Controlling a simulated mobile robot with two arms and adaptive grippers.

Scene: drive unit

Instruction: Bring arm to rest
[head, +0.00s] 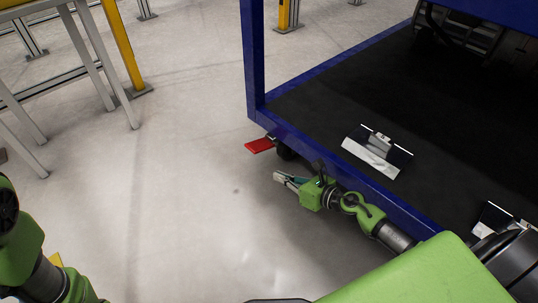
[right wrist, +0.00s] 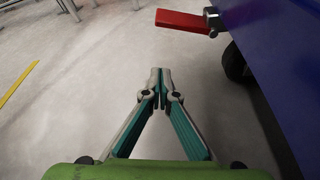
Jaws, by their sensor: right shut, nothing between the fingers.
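My right arm reaches in from the lower right of the head view, along the front edge of the blue-framed cart (head: 257,60). Its gripper (head: 277,177) is over the floor beside the cart, close to a red pedal (head: 259,145) but apart from it. In the right wrist view the gripper's fingertips (right wrist: 160,74) are together with nothing between them. The red pedal (right wrist: 182,21) shows beyond them, up and to the right. Part of my left arm shows at the lower left of the head view; its gripper is out of frame.
The cart's black deck (head: 330,105) carries a shiny metal bracket (head: 371,156) and a second bracket (head: 497,217) at the right. A caster wheel (right wrist: 234,62) is under the cart. A grey-legged table with a yellow post (head: 124,45) stands at upper left. Floor between is clear.

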